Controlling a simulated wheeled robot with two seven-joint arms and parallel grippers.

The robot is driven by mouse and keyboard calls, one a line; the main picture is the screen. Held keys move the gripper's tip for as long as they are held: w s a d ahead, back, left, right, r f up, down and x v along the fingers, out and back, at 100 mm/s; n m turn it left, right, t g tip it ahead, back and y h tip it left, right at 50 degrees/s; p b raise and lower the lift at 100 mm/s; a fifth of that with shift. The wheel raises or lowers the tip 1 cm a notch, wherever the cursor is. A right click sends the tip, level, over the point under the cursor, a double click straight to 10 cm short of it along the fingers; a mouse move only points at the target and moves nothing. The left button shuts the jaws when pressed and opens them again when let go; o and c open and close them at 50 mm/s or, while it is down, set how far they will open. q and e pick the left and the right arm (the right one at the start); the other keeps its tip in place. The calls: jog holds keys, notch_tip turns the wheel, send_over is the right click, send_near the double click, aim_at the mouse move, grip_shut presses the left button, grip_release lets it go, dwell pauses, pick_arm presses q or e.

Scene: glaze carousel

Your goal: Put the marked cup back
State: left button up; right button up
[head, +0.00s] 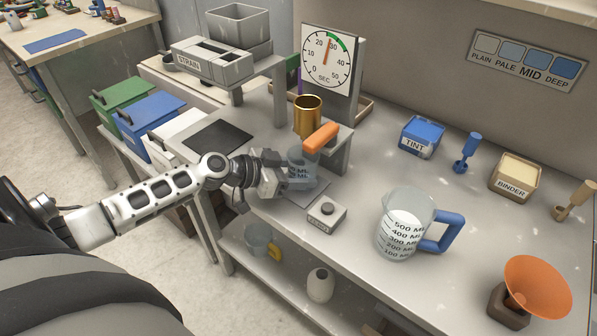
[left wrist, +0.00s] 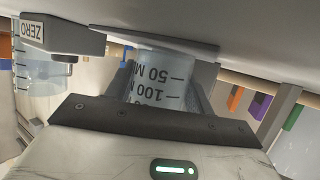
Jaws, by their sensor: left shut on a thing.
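The marked cup (head: 298,172) is small and clear, with ML marks. It is upright between the fingers of my left gripper (head: 284,180), which is shut on it. The cup is over the grey plate (head: 310,195) beside the ZERO box (head: 326,214); I cannot tell whether it touches the plate. In the left wrist view, which is upside down, the cup (left wrist: 165,75) shows its 50 and 100 marks, between my left gripper's fingers (left wrist: 162,90). An orange bar (head: 321,138) is just above the cup; I cannot tell what it joins. My right gripper is out of view.
A brass cup (head: 307,112) is in the stand behind, near the dial (head: 327,58). A large jug with a blue handle (head: 405,225) stands to the right. The TINT box (head: 422,137), BINDER box (head: 515,178) and orange funnel (head: 535,285) are further right. A jug (head: 258,240) is on the lower shelf.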

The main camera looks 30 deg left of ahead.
pick_arm(q)
jog(key=o, duration=1.1)
jog(key=shift+p, duration=0.3)
jog(key=shift+s+a, duration=0.15)
jog(key=shift+s, duration=0.05)
jog(key=b+v, duration=0.1)
jog(key=v, duration=0.9)
jog(key=shift+v, duration=0.8)
jog(key=shift+r, duration=0.1)
